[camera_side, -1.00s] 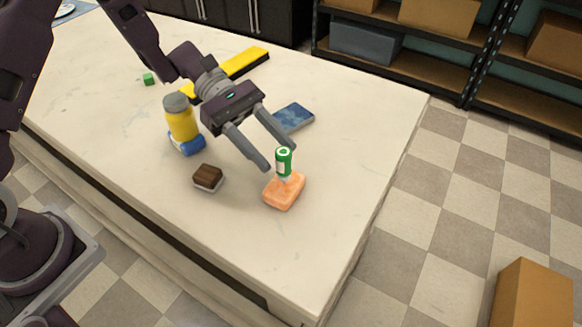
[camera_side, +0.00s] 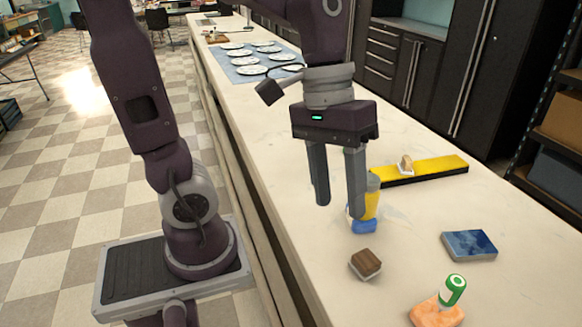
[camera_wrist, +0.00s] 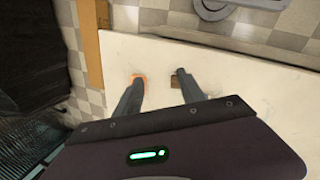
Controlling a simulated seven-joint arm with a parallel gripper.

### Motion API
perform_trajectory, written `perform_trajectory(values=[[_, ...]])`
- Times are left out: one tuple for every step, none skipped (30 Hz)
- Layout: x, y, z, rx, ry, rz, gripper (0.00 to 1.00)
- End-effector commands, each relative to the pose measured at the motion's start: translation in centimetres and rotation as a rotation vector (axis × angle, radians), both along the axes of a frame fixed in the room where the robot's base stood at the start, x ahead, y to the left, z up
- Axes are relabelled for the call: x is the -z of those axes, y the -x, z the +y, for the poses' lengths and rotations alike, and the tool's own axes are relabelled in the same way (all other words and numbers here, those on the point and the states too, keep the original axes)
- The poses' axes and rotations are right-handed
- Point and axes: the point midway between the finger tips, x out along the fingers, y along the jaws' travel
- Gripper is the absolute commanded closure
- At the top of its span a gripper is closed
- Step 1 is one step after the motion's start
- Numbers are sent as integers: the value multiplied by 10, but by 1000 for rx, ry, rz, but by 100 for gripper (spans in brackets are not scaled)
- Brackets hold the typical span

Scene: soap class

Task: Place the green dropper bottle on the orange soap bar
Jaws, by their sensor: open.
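The green dropper bottle (camera_side: 453,291) stands on the orange soap bar (camera_side: 439,313) at the bottom right of the side view, leaning to the right in the picture. The soap bar's lower edge is cut off by the frame. My gripper (camera_side: 340,207) is open and empty, raised over the counter, well apart from the bottle and up-left of it. In the wrist view, my fingers (camera_wrist: 156,76) are spread with nothing between them. A sliver of the orange soap bar (camera_wrist: 139,77) shows beside the left finger; the bottle cannot be made out there.
A brown-topped block (camera_side: 366,263) lies left of the soap bar. A yellow bottle on a blue base (camera_side: 362,220) stands partly behind my fingers. A blue patterned slab (camera_side: 469,245) and a yellow bar (camera_side: 430,170) with a small block on it (camera_side: 405,165) lie on the counter.

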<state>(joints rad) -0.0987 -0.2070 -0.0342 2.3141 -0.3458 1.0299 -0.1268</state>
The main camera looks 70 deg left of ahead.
Motion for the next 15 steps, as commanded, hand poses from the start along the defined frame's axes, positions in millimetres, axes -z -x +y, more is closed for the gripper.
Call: perform_trajectory(values=[[-8,17,10,71,-81,-121,53],[-10,25,17,114,-131,-188,53],[-13,34,26,160,-192,-266,53],[-14,40,32,192,-233,-316,53],[-15,44,37,217,-268,-359,53],[-17,49,43,246,-307,-408,53],[-17,52,47,260,-330,-435,53],[-18,53,49,272,-348,-457,53],[-19,55,52,284,-366,-476,53],[-19,56,53,289,-373,-485,53],[-19,56,53,292,-378,-488,53],[-19,56,54,294,-379,-489,53],[-19,56,54,294,-379,-489,53],[-19,56,54,293,-379,-488,53],[-19,56,54,292,-379,-488,53]])
